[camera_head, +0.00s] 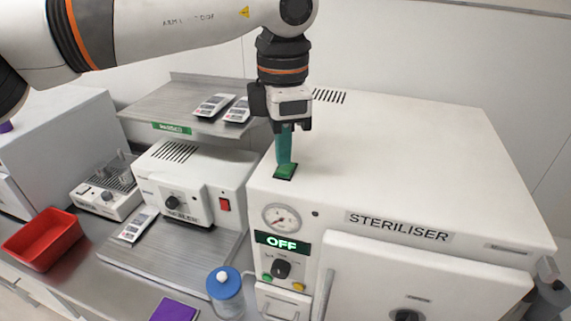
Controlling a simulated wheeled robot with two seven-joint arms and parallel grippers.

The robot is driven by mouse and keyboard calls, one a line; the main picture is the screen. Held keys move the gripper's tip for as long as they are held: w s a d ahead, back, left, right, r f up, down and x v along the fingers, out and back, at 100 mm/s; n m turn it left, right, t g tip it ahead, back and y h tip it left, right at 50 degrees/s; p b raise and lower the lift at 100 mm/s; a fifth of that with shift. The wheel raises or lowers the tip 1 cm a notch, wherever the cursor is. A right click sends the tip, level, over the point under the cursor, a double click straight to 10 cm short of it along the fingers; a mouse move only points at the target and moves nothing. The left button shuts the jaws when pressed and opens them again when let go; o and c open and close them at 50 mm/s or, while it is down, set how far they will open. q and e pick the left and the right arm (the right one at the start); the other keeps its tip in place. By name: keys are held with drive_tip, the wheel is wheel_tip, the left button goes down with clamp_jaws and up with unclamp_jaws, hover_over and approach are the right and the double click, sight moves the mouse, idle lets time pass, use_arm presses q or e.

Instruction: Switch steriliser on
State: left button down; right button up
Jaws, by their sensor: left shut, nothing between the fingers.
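The steriliser (430,150) is a large white box on the right with a label reading STERILISER. Its small display (282,242) reads OFF in green. Below the display are a black knob (281,268), a yellow button and a green button. A green switch (286,171) in a dark frame sits on the top near the left front edge. My left gripper (284,160) points down with its teal fingers shut and empty, right over the green switch. The fingertips look to be at or touching it; the exact gap cannot be told. My right gripper is not in view.
A pressure gauge (281,217) is on the steriliser's front, beside the door (415,285). To the left stand a smaller white device (195,185) with a red switch, a metal shelf (165,105) and a red tray (42,240). A blue-lidded jar (224,283) stands in front.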

sight(283, 171)
use_arm(q)
drive_tip(key=shift+f+b, duration=0.75)
drive_tip(key=shift+f, duration=0.2)
idle(0.7)
drive_tip(key=shift+r, duration=0.1)
drive_tip(key=shift+r+p, duration=2.65)
drive_tip(key=shift+r, duration=0.85)
drive_tip(key=shift+f, duration=0.1)
